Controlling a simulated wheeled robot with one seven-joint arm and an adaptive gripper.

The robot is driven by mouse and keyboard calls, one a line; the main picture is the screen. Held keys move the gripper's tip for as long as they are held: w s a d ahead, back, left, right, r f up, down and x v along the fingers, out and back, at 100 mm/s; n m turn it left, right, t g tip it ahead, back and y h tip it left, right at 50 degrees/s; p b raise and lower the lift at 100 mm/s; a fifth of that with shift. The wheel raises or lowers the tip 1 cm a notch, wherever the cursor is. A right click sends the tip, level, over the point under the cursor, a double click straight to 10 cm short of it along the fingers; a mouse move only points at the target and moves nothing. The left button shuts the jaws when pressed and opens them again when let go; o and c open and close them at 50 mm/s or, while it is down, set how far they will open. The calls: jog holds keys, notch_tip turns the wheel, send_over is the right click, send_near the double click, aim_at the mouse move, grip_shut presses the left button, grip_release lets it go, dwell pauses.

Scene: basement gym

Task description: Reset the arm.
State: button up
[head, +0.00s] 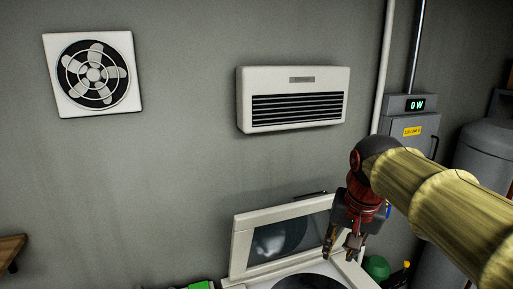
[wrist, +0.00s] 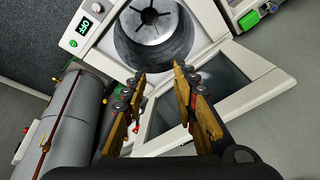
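My gripper (head: 345,250) points down at the lower right of the head view, beside the raised lid of a white top-loading machine. In the wrist view my gripper (wrist: 160,73) is open, with a clear gap between its two fingers and nothing held. The open round drum (wrist: 158,50) of the machine shows beyond the fingertips. My arm reaches in from the right of the head view and hides part of the wall and tank behind it.
The machine's glazed lid (head: 283,240) stands open. A wall heater (head: 293,98), a fan (head: 93,74) and a grey meter box reading 0 W (head: 409,122) are on the wall. A grey tank (head: 487,150) stands at right. The machine's display (wrist: 97,8) reads OFF.

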jog(key=s+f+n+t+b, duration=0.2)
jog(key=s+f+b, duration=0.7)
jog(key=s+f, duration=0.9)
notch_tip(320, 180, down, 4)
jog(key=shift+s+f+n+b, duration=0.15)
jog(key=shift+s+n+b, duration=0.25)
jog(key=shift+n, duration=0.8)
